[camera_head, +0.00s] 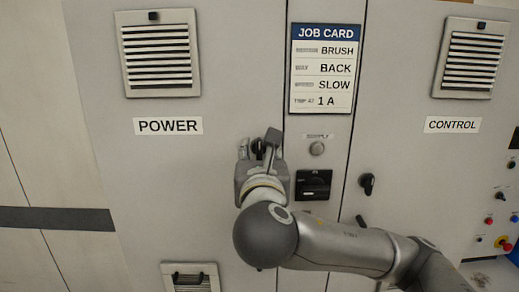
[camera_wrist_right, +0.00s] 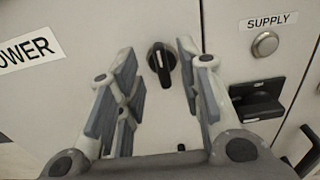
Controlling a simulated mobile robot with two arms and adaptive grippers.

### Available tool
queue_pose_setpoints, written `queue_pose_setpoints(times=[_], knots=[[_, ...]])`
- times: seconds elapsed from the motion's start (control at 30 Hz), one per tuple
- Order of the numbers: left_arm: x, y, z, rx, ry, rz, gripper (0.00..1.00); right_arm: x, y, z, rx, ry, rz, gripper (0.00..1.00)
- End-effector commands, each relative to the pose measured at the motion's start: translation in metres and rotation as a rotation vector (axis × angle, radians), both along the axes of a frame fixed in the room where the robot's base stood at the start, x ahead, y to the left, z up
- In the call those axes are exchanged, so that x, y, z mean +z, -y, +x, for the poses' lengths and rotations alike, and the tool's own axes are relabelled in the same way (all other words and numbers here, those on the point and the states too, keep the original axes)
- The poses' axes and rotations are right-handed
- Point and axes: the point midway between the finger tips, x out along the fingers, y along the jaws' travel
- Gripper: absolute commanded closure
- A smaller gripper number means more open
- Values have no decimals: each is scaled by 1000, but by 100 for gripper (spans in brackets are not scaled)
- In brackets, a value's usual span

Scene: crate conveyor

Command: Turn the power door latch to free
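The power door latch (camera_wrist_right: 161,64) is a black round knob with a raised grip and a pale mark, on the grey door with the POWER label (camera_head: 168,126). In the wrist view its grip stands nearly upright, slightly tilted. In the head view the latch (camera_head: 257,148) is partly hidden by my right gripper (camera_head: 258,146). The right gripper (camera_wrist_right: 157,60) is open, with one finger on each side of the latch and a visible gap to each in the wrist view. Contact with the door cannot be told. My left gripper is not in view.
A job card (camera_head: 325,70) hangs above. Coloured buttons (camera_head: 503,243) are at the far right.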

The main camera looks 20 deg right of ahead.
Motion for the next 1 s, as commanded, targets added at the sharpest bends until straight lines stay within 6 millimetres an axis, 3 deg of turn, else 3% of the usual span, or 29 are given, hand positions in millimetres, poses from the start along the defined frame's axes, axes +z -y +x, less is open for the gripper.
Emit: queue_pose_setpoints(times=[0.23, 0.6, 0.87, 1.0], knots=[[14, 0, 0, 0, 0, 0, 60, 3, 9, 29, -2, 0, 1, 66], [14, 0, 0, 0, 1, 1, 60, 1, 10, 34, 0, 1, 1, 66], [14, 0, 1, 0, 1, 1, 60, 1, 10, 34, 0, 1, 1, 98], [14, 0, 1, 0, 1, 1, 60, 1, 10, 34, 0, 1, 1, 100]])
